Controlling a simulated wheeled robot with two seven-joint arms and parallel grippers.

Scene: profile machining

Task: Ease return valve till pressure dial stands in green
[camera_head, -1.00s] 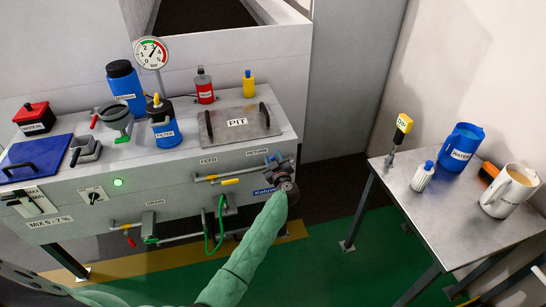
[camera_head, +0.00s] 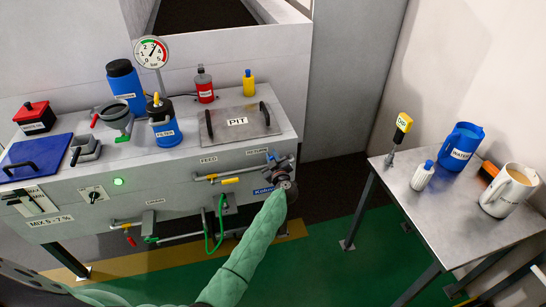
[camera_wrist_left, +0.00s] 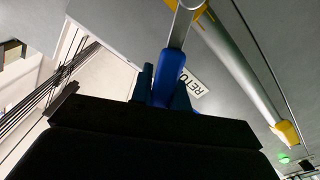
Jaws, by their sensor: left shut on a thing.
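The pressure dial (camera_head: 151,52) stands on a post at the back of the grey machine. It has a green arc at the top and a red arc on its right. Its needle tilts up and right; whether its tip lies in the green is too small to tell. My left gripper (camera_head: 274,162) is at the return valve, under the RETURN label on the machine front. In the left wrist view it is shut on the valve's blue handle (camera_wrist_left: 171,72), beside the partly hidden label. My gripper hides much of the valve in the head view. My right gripper is out of view.
The yellow-handled feed valve (camera_head: 222,181) sits just left of the return valve. A pit cover (camera_head: 225,132), filter (camera_head: 165,125) and bottles stand on the machine top. A side table (camera_head: 440,215) at right holds a blue water jug (camera_head: 461,147) and a mug (camera_head: 508,192).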

